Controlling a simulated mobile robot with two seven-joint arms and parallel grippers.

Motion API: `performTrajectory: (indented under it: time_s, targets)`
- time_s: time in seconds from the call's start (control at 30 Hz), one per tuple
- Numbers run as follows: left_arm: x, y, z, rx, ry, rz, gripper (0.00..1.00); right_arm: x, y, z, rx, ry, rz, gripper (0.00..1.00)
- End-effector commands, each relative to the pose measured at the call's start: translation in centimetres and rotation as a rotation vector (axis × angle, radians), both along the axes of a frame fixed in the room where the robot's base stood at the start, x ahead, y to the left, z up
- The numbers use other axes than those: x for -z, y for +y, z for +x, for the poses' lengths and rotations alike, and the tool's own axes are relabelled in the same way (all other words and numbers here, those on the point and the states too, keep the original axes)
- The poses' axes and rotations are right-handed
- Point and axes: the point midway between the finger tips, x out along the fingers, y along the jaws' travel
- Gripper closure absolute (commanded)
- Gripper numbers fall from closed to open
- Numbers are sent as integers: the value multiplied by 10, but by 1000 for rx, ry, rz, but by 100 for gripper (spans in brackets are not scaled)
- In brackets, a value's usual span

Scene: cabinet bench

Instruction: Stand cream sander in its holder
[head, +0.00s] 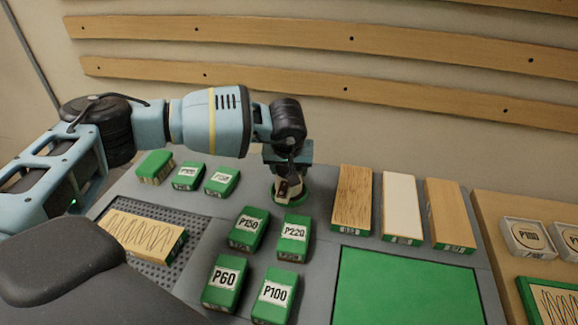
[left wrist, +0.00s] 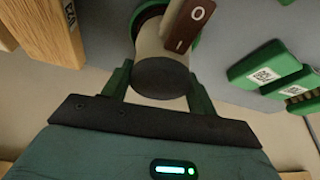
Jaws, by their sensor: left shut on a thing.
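The cream sander (head: 281,187) is upright under my left gripper (head: 287,166), at the back of the bench's middle. My left gripper is shut on it. In the left wrist view the sander (left wrist: 158,42) has a cream body, a dark round end cap and a brown switch plate marked O and I. The green fingers of my left gripper (left wrist: 160,78) are on both sides of it. The green ring holder (head: 303,196) shows around the sander's lower end. I cannot tell whether the sander is fully seated in it. My right gripper is not in view.
Several green labelled blocks, such as P220 (head: 293,238), stand in front and to the left. Long wooden and white blocks (head: 398,205) lie to the right, behind a green mat (head: 405,290). A wooden block (head: 140,236) lies on the perforated plate (head: 190,240).

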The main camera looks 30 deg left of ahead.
Motion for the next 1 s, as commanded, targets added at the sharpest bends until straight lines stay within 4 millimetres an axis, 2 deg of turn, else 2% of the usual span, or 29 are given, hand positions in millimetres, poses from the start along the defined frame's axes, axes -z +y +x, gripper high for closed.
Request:
performTrajectory:
  time_s: [0.33,0.37,0.53,0.83,1.0]
  targets:
    - [4,0,1,0,-4,-2,70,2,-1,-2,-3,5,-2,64]
    - [3,0,1,-1,-4,-2,38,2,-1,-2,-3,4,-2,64]
    - [4,0,1,0,-3,-1,16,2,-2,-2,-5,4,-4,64]
    - [4,0,-1,0,2,0,16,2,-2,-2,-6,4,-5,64]
    - [-14,-3,-6,0,-3,-1,16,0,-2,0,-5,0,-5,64]
